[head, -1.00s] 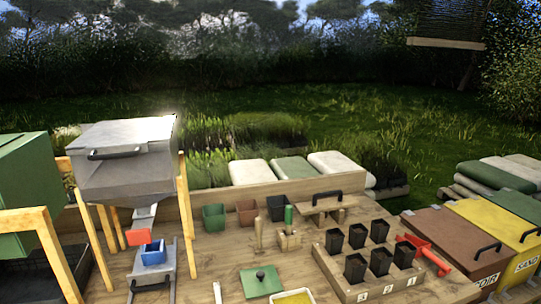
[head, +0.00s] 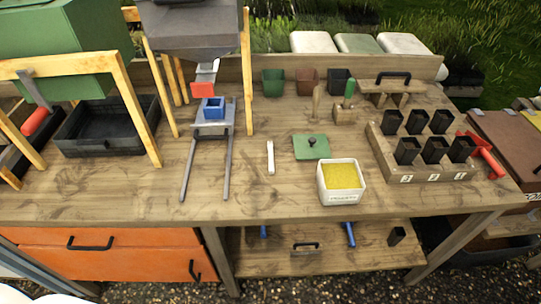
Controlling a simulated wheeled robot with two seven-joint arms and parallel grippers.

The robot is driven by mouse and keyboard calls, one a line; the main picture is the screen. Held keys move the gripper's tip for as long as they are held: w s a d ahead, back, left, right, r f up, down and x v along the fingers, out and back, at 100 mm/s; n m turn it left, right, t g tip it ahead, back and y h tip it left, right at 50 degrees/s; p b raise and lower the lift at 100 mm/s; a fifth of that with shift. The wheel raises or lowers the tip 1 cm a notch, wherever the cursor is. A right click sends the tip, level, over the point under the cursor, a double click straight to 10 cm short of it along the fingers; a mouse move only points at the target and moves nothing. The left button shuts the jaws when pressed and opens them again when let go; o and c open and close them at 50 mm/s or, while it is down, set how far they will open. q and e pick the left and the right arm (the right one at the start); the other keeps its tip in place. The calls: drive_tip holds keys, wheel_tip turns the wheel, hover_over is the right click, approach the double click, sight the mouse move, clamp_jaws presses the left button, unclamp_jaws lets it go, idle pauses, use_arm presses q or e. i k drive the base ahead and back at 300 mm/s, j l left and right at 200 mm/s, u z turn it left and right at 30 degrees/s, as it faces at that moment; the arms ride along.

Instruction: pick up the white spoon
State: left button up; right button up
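A thin white spoon (head: 270,157) lies on the wooden bench top, near the middle of the head view. It points away from me, left of a green lid and a white box. Nothing touches it. Neither of my grippers shows in the head view.
The wooden bench (head: 120,190) has free room left of the spoon. Black pots (head: 407,152) fill a wooden rack.

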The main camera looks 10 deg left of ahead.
sight(269, 148)
drive_tip(key=k+j+z, duration=0.1)
drive_tip(key=j+z, duration=0.25)
drive_tip(key=k+j+z, duration=0.2)
drive_tip(key=j+z, duration=0.2)
drive_tip(key=k+j+z, duration=0.2)
drive_tip(key=j+z, duration=0.15)
